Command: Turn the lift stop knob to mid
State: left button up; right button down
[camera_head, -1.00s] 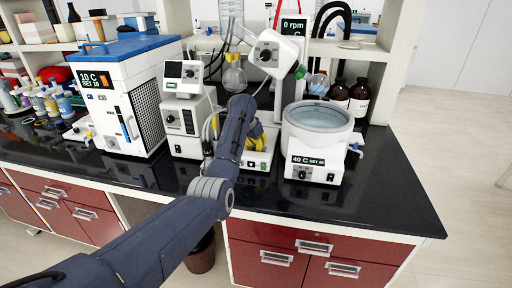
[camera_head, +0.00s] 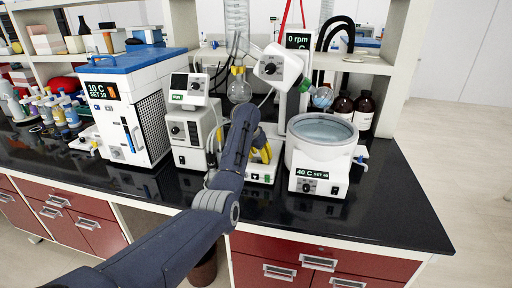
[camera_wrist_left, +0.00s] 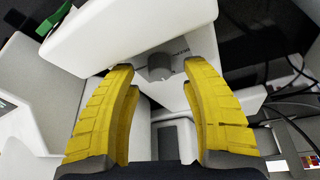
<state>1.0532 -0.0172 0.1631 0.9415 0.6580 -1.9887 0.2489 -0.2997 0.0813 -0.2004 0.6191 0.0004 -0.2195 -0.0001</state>
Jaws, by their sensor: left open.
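My left gripper (camera_head: 262,153) has yellow fingers and is partly hidden behind my forearm in the head view. It is low at the white base (camera_head: 260,174) of the rotary evaporator. In the left wrist view my left gripper (camera_wrist_left: 160,70) is open, its fingers spread. A small grey round knob (camera_wrist_left: 159,63) on a white surface shows between and beyond the fingertips, apart from both. Dark print sits beside it, too small to read. I cannot tell its setting. My right gripper is in neither view.
The heating bath (camera_head: 318,160) reading 40 C stands to the right. A white pump unit (camera_head: 190,125) and blue-topped chiller (camera_head: 123,105) stand to the left. The evaporator head (camera_head: 278,67) and round flask (camera_head: 240,88) are above. Black bench (camera_head: 385,205) is bare at the right front.

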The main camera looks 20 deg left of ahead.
pick_arm(q)
jog(key=v, duration=1)
jog(key=shift+r, duration=0.15)
jog(key=shift+s, duration=0.1)
